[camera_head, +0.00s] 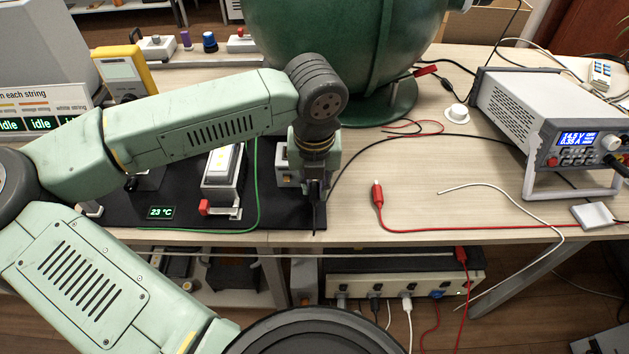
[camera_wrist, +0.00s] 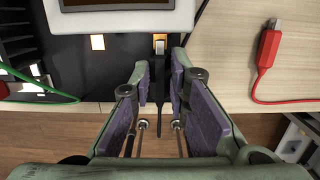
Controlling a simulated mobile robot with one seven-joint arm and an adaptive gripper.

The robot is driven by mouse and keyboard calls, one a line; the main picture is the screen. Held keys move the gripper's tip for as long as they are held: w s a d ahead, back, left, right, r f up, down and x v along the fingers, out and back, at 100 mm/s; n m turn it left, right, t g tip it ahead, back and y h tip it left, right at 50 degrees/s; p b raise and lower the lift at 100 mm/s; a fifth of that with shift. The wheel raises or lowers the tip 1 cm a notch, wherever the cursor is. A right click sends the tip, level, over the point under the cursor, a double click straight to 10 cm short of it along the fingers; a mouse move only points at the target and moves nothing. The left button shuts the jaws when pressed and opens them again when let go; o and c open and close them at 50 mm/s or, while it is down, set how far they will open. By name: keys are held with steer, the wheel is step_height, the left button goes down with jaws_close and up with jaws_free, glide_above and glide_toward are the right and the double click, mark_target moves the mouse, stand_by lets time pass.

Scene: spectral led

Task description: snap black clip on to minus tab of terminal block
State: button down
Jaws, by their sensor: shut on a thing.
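My gripper (camera_head: 314,198) points down over the right front part of the black mat (camera_head: 290,222). In the wrist view, my gripper (camera_wrist: 161,82) has its purple-padded fingers on either side of a narrow black clip (camera_wrist: 160,88) and is shut on it. The clip points at a small pale metal tab (camera_wrist: 160,45) at the front of a white-edged block (camera_wrist: 120,21). Clip and tab look very close; I cannot tell whether they touch. In the head view, the block (camera_head: 285,165) is partly hidden behind my gripper.
A red clip (camera_head: 377,194) on a red lead lies on the bench to the right. A white lamp module (camera_head: 222,168) with a red piece stands left of my gripper. A green wire (camera_head: 258,185) runs between. A power supply (camera_head: 555,115) stands at the right; the front bench edge is close.

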steer(key=shift+s+b, duration=0.4)
steer(key=shift+s, duration=1)
steer(key=shift+s+b, duration=0.55)
steer(key=shift+b, duration=0.05)
steer(key=c, duration=2)
jaws_free()
steer(key=shift+c, duration=0.2)
jaws_close()
